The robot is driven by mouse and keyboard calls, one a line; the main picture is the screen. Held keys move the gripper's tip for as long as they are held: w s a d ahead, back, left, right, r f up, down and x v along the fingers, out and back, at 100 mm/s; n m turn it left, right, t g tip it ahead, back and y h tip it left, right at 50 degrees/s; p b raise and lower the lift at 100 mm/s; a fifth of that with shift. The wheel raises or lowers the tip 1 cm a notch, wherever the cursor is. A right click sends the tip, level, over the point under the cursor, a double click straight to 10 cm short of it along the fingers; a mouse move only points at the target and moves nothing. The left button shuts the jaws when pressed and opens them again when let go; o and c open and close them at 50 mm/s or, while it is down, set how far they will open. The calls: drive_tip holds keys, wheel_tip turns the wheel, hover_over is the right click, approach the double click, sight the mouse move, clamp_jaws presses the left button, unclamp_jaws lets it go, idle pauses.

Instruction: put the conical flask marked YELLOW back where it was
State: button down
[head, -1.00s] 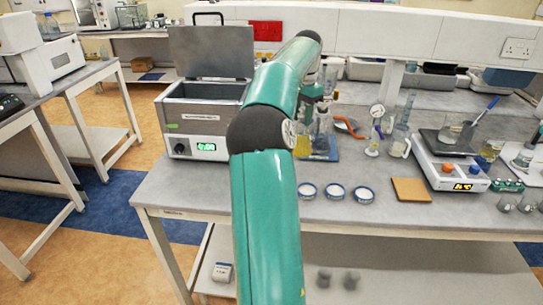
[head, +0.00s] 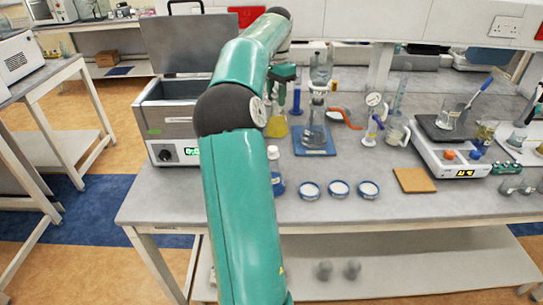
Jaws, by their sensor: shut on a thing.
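The conical flask with yellow liquid (head: 276,126) shows in the head view just right of my arm's elbow, left of the blue mat. My arm hides its left side and I cannot read its mark. My gripper (head: 284,80) is above it, shut at the flask's neck; the fingertips are small and partly hidden. I cannot tell whether the flask's base touches the bench. A blue mat (head: 326,152) to its right carries a glass flask with dark contents (head: 313,132) below upright glassware.
A water bath (head: 165,125) with raised lid stands left. A blue bottle with white cap (head: 273,153) stands in front of the yellow flask, partly behind my arm. Several dishes (head: 310,190), a cork-coloured square (head: 414,180) and a scale (head: 447,160) are to the right. A blue cylinder (head: 297,98) stands behind.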

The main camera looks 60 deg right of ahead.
drive_tip(key=shift+w+f+m, duration=0.4)
drive_tip(key=shift+w+m, duration=0.2)
drive_tip(key=shift+w, duration=0.15)
drive_tip(key=shift+m, duration=0.7)
drive_tip(key=shift+s+r+m, duration=0.2)
drive_tip(key=shift+s+m, duration=0.35)
drive_tip(key=shift+m, duration=0.35)
drive_tip(key=shift+w+m, duration=0.1)
drive_tip(key=shift+m, duration=0.8)
drive_tip(key=shift+w+f+m, duration=0.2)
drive_tip(key=shift+w+m, duration=0.15)
drive_tip(key=shift+m, duration=0.45)
drive_tip(key=m, duration=0.3)
drive_tip(key=shift+s+r+m, duration=0.2)
drive_tip(key=shift+s+m, duration=0.1)
drive_tip(key=shift+s, duration=0.05)
drive_tip(key=m, duration=0.3)
drive_tip(key=shift+w+d+f, duration=0.1)
drive_tip(key=shift+w+f, duration=0.05)
drive_tip(key=shift+w, duration=0.2)
drive_tip(key=shift+s+m, duration=0.15)
drive_tip(key=shift+m, duration=1.65)
drive_tip(key=shift+f, duration=0.2)
wheel_tip(320, 180, down, 10)
drive_tip(key=shift+r, duration=0.25)
drive_tip(key=shift+f, duration=0.2)
